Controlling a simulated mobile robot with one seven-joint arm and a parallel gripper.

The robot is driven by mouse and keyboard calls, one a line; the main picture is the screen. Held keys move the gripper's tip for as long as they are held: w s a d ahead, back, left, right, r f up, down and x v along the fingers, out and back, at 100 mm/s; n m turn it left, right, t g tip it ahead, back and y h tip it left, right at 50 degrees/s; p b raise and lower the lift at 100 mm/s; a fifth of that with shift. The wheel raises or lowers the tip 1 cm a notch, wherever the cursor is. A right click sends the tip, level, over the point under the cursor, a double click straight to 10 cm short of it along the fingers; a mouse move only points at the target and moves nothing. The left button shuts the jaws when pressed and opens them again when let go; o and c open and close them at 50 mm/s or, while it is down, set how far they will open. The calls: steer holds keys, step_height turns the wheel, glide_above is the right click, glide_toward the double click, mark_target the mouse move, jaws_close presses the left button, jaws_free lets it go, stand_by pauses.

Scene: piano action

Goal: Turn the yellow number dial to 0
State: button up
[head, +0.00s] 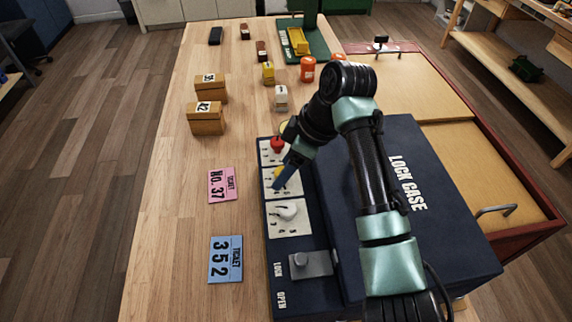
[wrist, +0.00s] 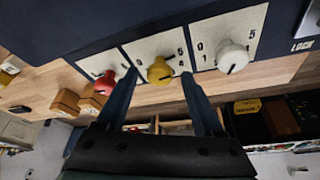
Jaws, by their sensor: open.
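The yellow number dial (wrist: 159,72) is a round knob on a white plate with printed numbers, in the middle of three dials on the lock case (head: 400,225). It has a dark pointer mark, but I cannot tell which number it points to. In the head view the yellow dial (head: 279,172) is mostly hidden by my gripper (head: 283,178). In the wrist view my gripper (wrist: 160,95) is open, with one finger on each side of the yellow dial. I cannot tell whether the fingers touch it.
A red dial (wrist: 105,82) and a white dial (wrist: 232,57) sit on either side, close to my fingers. A grey latch (head: 310,263) is near the LOCK and OPEN marks. Pink (head: 222,185) and blue (head: 225,259) tickets and two boxes lie on the wooden table (head: 165,220).

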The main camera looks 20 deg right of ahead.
jaws_close()
stand_by(0.4)
